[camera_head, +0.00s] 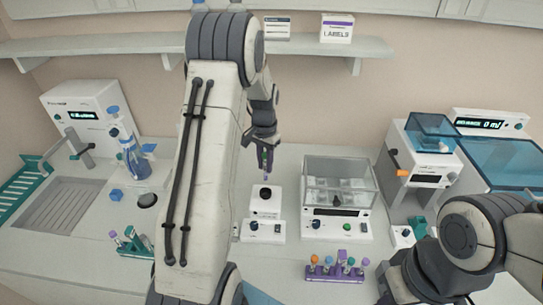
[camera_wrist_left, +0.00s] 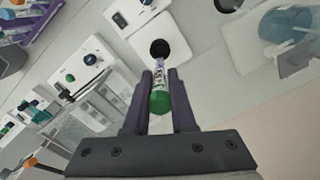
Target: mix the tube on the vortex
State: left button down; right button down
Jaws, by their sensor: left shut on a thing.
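My left gripper (camera_head: 265,158) is shut on a tube with a green cap, above the vortex mixer. In the left wrist view the tube (camera_wrist_left: 159,90) sits between the two fingers, green cap toward the palm and purple-tinged far end pointing at the mixer's black cup. The vortex mixer (camera_head: 264,206) is a small white box with a round black cup on top and a dark knob in front. In the head view the tube's lower end shows just above the cup, apart from it as far as I can tell. My right gripper's fingers are out of the head view.
A balance with a clear glass shield (camera_head: 339,183) stands right of the mixer. A purple rack (camera_head: 336,273) with several capped tubes is at the front. A green rack (camera_head: 133,243) and a blue wash bottle (camera_head: 133,155) are at the left. A shelf (camera_head: 120,45) runs behind.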

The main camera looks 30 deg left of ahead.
aim_at(265, 181)
pick_arm(q)
jog(key=shift+f+b, duration=1.85)
jog(key=shift+f, duration=0.45)
jog(key=shift+s, duration=0.1)
jog(key=shift+f+b, duration=0.5)
jog(key=shift+f, duration=0.8)
dwell(4.3)
